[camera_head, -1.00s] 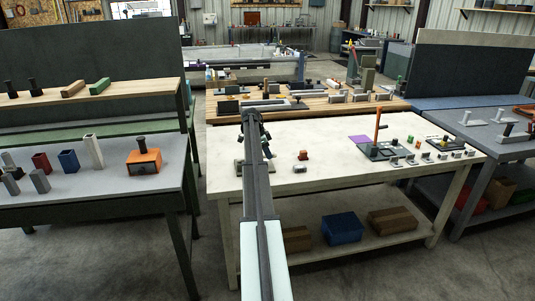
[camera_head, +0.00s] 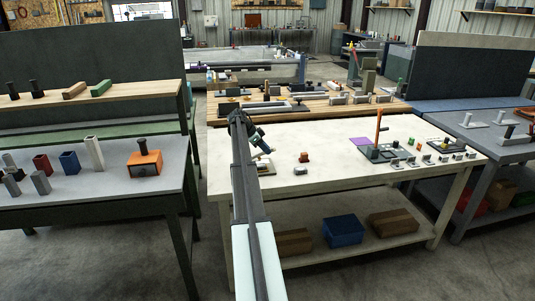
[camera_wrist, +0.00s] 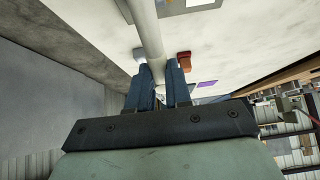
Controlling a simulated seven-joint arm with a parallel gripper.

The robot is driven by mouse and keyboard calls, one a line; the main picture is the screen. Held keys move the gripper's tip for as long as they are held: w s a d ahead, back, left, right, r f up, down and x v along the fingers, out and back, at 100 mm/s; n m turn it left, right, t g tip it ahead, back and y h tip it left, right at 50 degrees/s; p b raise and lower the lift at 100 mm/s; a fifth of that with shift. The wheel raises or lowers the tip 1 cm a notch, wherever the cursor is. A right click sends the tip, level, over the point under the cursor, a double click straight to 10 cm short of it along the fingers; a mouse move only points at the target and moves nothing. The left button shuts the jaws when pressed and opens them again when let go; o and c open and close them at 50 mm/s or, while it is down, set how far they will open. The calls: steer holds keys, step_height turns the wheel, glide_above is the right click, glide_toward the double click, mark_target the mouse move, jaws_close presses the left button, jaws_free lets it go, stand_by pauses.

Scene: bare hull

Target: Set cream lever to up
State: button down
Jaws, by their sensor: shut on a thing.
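The cream lever (camera_wrist: 148,30) shows in the wrist view as a pale round rod running from the top edge down between the two blue fingers. My gripper (camera_wrist: 164,72) is shut on it. The rod's end between the fingers is partly hidden. A pale base plate (camera_wrist: 188,6) shows at the top of the wrist view. In the head view my gripper (camera_head: 260,143) is over the left part of the cream bench (camera_head: 330,178), above a small base (camera_head: 264,168). My arm hides part of that area, and the lever is too small to make out there.
A small red-brown block (camera_head: 304,157) stands right of the base. Farther right are a purple sheet (camera_head: 360,141), an orange upright lever (camera_head: 378,127) on a dark plate and several small fixtures. A grey bench (camera_head: 100,190) stands left across a gap.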

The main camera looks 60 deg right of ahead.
steer(key=w+a+r+g+h, duration=0.2)
steer(key=r, duration=0.1)
steer(key=w+a+r+g+h, duration=0.1)
steer(key=r+g+h, duration=0.1)
steer(key=shift+w+a, duration=0.1)
steer(key=shift+w, duration=0.1)
steer(key=w+a+r+g+h, duration=0.1)
steer(key=w+a+g+h, duration=0.5)
steer(key=w+a, duration=0.1)
steer(key=shift+a+r, duration=0.15)
steer(key=shift+r, duration=0.25)
steer(key=shift+w, duration=0.1)
steer(key=c, duration=1)
jaws_free()
steer(key=shift+c, duration=0.2)
steer(key=shift+a, duration=0.1)
